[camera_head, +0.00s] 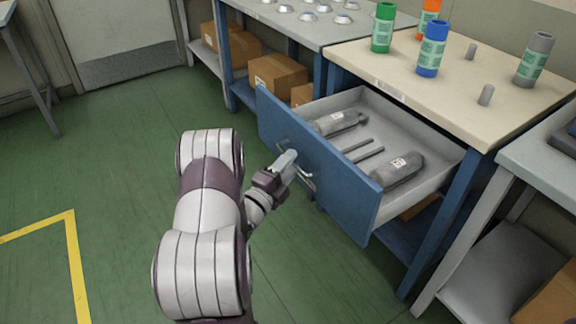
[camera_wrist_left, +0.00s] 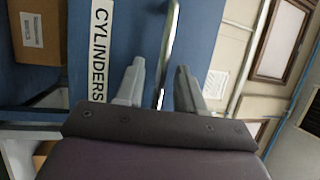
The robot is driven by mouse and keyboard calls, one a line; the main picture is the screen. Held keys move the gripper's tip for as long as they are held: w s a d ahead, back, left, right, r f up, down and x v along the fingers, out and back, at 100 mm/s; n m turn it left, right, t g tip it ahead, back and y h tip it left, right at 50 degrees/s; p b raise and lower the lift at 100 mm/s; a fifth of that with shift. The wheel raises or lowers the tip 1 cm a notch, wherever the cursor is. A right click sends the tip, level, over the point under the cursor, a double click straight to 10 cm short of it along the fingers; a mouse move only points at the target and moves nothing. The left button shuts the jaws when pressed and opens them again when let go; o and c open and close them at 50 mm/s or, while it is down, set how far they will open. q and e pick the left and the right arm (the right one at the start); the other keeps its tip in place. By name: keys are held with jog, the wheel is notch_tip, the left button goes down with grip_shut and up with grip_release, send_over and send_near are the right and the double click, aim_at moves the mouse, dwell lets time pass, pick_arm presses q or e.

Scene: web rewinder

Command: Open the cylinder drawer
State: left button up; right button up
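The cylinder drawer (camera_head: 330,180) has a blue front and stands pulled out from the bench, with grey cylinders and thin rods lying inside. Its front shows in the left wrist view with a white label (camera_wrist_left: 100,45) reading "CYLINDERS". The metal handle (camera_head: 306,181) is on the drawer's front; in the left wrist view the handle (camera_wrist_left: 170,38) runs between my fingers. My left gripper (camera_head: 288,162) is at the handle, and its two grey fingers (camera_wrist_left: 160,85) stand apart on either side of the bar with gaps visible. My right gripper is not in view.
The benchtop (camera_head: 455,75) above the drawer carries a green (camera_head: 383,28), a blue (camera_head: 432,48) and a grey canister (camera_head: 534,60). Cardboard boxes (camera_head: 278,75) sit on shelves to the left. Another grey table stands at right. The green floor (camera_head: 110,150) in front is clear.

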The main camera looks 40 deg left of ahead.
pick_arm(q)
jog(key=s+f+p, duration=0.2)
jog(key=s, duration=1)
jog(key=shift+s, duration=0.3)
jog(key=shift+f, duration=0.15)
